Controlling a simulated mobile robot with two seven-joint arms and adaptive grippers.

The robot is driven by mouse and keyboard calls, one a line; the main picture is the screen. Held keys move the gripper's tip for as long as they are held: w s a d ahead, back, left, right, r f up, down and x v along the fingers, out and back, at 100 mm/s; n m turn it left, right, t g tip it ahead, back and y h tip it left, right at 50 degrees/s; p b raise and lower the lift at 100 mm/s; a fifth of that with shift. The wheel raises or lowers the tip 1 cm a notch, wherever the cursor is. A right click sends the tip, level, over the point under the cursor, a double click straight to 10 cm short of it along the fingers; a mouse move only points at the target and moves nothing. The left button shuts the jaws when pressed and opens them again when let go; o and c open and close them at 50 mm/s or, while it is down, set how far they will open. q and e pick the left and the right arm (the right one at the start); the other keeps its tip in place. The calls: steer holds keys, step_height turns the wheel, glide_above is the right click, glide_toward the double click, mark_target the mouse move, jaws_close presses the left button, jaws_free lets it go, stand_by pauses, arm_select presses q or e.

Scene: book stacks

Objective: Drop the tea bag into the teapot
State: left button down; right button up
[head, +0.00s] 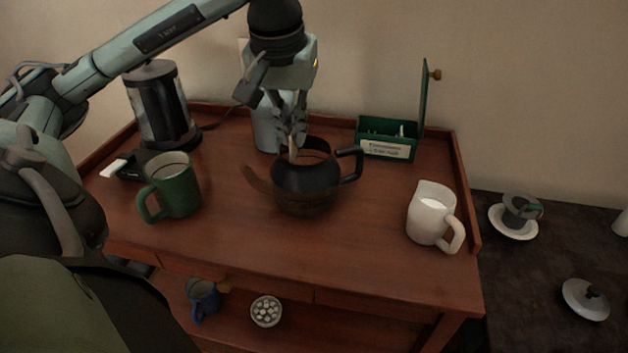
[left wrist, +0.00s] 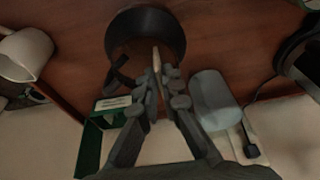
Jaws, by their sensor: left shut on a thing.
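The dark teapot (head: 305,182) stands upright without a lid near the middle of the wooden table, handle to the right and spout to the left. My left gripper (head: 292,138) reaches down from above to the back of its open top. It is shut on a thin pale tea bag (left wrist: 156,68), seen edge-on between the fingertips in the left wrist view. The bag's lower end (head: 293,154) is at the teapot's opening; how deep it hangs is unclear. The teapot's dark rim (left wrist: 146,20) lies beyond the fingertips in the left wrist view. My right gripper is not in view.
A green open box (head: 372,148) stands behind right. A green mug (head: 177,190) and a kettle (head: 160,105) are at left, a white jug (head: 428,212) at right. A pale blue-grey container (head: 264,130) stands behind the gripper. The front of the tabletop is clear.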

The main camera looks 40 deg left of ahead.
arm_select(q)
steer(key=c, duration=1.6)
jaws_free()
steer(key=shift+v, duration=6)
